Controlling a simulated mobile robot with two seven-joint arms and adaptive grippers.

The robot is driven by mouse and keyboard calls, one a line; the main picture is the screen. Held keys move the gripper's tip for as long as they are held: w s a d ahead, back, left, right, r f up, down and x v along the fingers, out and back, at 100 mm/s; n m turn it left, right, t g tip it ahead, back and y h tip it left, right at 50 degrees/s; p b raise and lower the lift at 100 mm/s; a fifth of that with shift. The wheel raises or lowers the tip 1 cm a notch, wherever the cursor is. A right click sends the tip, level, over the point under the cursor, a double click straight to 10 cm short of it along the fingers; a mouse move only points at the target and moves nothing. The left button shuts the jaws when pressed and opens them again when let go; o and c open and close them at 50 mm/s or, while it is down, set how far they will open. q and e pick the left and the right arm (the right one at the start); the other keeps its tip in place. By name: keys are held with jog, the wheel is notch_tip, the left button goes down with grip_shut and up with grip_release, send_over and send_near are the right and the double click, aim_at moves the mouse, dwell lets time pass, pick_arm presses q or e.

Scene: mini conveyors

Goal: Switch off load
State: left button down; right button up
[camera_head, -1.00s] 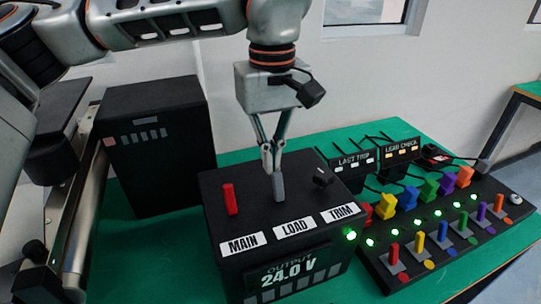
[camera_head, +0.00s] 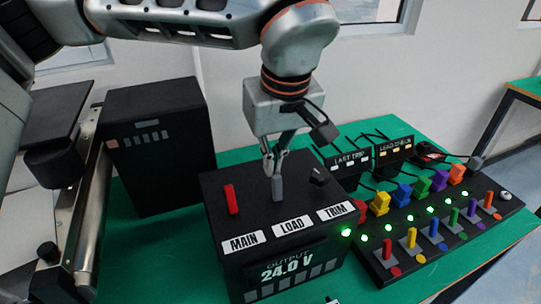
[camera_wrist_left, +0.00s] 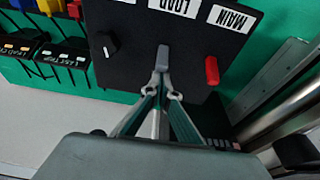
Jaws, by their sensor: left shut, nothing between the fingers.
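The black power supply box (camera_head: 225,198) stands on the green table, its display reading 24.0 V. Its top carries a red MAIN lever (camera_head: 231,199), a grey LOAD lever (camera_head: 277,188) and a black TRIM knob (camera_head: 317,177). The LOAD label (camera_head: 292,226) is in front of the grey lever. My left gripper (camera_head: 275,172) is shut and empty, its tips just behind the grey lever, at or very near it. In the left wrist view the tips (camera_wrist_left: 163,92) are close to the grey lever (camera_wrist_left: 162,58); contact is unclear. My right gripper is not in view.
At the right is a black panel (camera_head: 405,275) with coloured levers, plugs and lit green lights. Two small displays, LAST TRIP (camera_head: 351,158) and LOAD CHECK (camera_head: 393,147), stand behind it. A tall black cabinet (camera_head: 160,165) stands at the left.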

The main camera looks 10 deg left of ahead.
pick_arm(q)
jog(key=s+t+y, duration=0.1)
jog(key=s+d+t, duration=0.1)
jog(key=shift+d+r+t+y, duration=0.15)
jog(key=shift+r+t+y, duration=0.05)
jog(key=shift+t+y, duration=0.2)
jog(key=shift+w, duration=0.1)
jog(key=shift+w+f, duration=0.15)
jog(key=shift+w, duration=0.05)
jog(key=shift+w+a+f, duration=0.25)
jog(key=shift+w+a, duration=0.15)
jog(key=shift+a, duration=0.05)
jog(key=v, duration=1.2)
jog(key=shift+d, duration=0.1)
